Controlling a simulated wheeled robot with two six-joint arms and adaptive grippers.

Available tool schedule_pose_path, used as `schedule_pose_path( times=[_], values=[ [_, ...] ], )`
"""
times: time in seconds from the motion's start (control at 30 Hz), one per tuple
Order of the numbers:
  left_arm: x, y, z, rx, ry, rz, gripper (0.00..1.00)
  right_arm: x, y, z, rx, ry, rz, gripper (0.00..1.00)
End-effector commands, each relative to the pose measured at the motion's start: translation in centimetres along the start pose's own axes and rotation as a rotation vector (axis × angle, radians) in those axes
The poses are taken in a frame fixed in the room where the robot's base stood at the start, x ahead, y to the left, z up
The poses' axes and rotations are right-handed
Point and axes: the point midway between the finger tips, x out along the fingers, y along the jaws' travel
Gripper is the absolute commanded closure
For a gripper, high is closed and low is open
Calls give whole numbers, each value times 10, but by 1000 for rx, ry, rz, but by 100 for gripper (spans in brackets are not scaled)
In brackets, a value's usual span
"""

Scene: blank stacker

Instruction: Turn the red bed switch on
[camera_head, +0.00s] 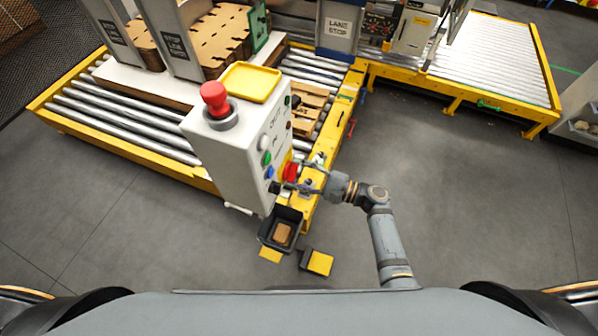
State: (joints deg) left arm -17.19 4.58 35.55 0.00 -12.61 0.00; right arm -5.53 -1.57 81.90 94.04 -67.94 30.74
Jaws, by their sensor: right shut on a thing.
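The red bed switch (291,171) is on the side face of the white control box (217,160), low on the panel, with a yellow part beside it. My right gripper (289,186) reaches in from the right and is shut on the red switch. Its fingers partly cover the switch, so the switch's exact position cannot be told. My left gripper is not in view.
A red mushroom button (215,98) and a yellow tray (250,82) are on top of the box. Green and blue buttons (266,158) sit near the switch. A black bin (281,230) stands below. Roller conveyors (125,118) lie behind; the floor at right is clear.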

Motion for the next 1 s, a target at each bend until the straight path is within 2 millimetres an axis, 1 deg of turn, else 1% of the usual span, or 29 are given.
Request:
schedule_pose_path(
  times=[0.4,0.43,0.6,0.87,0.93,1.0],
  values=[
    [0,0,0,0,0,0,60,0,1,0,10,1,1,79],
    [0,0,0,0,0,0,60,0,1,0,10,1,1,46],
    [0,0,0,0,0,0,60,0,1,0,9,1,1,25],
    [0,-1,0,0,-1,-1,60,0,0,0,7,0,0,25],
    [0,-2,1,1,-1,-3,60,-2,0,0,7,1,1,25],
    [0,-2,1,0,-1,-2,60,-10,1,-1,7,2,2,25]
  ],
)
